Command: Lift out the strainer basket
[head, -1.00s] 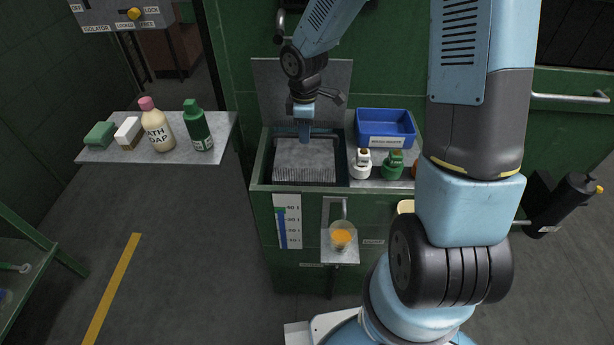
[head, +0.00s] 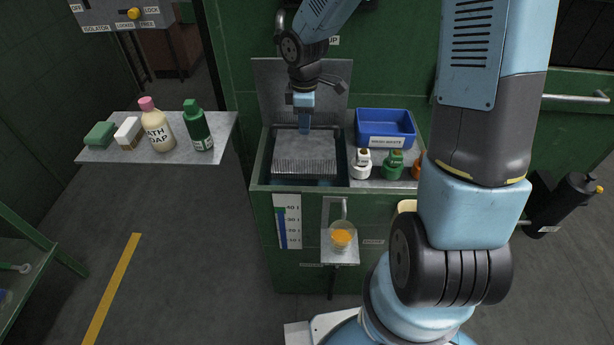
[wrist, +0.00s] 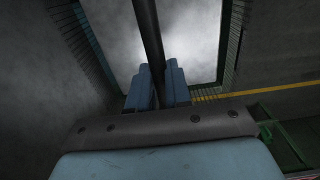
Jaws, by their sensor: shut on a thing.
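The strainer basket (head: 303,152) is a grey, ribbed, square tray in the sump opening of the green cabinet. It sits raised inside the opening, with dark space showing around its front edge. My gripper (head: 304,128) is above its back part, pointing down. In the wrist view my gripper (wrist: 158,88) is shut on a dark bar, the basket's handle (wrist: 148,35), which runs between the two blue fingers. The basket's floor (wrist: 185,45) looks pale and misty below.
A blue bin (head: 385,128) stands right of the opening, with white (head: 361,163) and green (head: 393,164) small containers in front. A shelf at left (head: 100,153) holds bottles and blocks. A cup of orange liquid (head: 341,236) stands on a front ledge. A metal plate (head: 270,85) rises behind the opening.

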